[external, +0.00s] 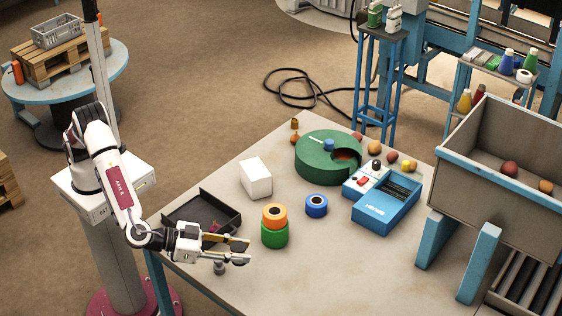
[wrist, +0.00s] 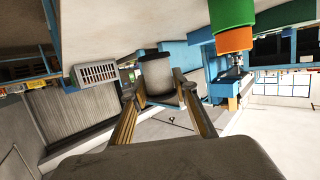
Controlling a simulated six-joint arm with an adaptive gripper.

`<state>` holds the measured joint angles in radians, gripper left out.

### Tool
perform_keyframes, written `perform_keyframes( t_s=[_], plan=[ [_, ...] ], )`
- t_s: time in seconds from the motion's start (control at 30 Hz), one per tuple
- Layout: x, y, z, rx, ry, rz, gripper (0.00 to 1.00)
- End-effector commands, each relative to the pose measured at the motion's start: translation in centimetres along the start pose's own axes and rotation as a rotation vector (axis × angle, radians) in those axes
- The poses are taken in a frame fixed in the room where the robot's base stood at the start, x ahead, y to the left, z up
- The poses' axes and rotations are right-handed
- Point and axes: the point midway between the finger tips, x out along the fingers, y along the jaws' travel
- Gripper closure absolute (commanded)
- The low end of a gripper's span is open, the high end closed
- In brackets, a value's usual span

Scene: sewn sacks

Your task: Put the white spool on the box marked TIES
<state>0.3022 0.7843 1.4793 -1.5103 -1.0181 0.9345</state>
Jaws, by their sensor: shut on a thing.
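My gripper (external: 240,250) is low over the near left part of the table, right of the black tray. In the wrist view my gripper (wrist: 159,82) is shut on a pale grey-white cylinder with dark ends, which looks like the white spool (wrist: 157,72). In the external view the fingers mostly hide it. A plain white box (external: 256,179) stands behind the black open tray (external: 176,220). I can read no TIES mark on any box, so I cannot tell which box bears it.
An orange spool (external: 274,216) sits on a green one (external: 274,237) just beyond my gripper. A blue spool (external: 316,206), a round green holder (external: 315,162) and a blue machine (external: 385,211) stand farther back. The near right tabletop is bare.

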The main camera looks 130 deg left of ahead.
Motion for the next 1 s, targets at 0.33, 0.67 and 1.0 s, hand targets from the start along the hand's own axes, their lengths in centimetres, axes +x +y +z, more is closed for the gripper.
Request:
perform_keyframes(
  t_s=[0.33,0.67,1.0],
  plan=[
    [3.5,-5.2,-3.7,-0.029,0.001,-0.088,0.91],
    [6.9,-15.0,-7.8,-0.079,0.001,-0.248,0.91],
    [8.1,-26.2,-10.7,-0.137,0.001,-0.439,0.91]
  ],
)
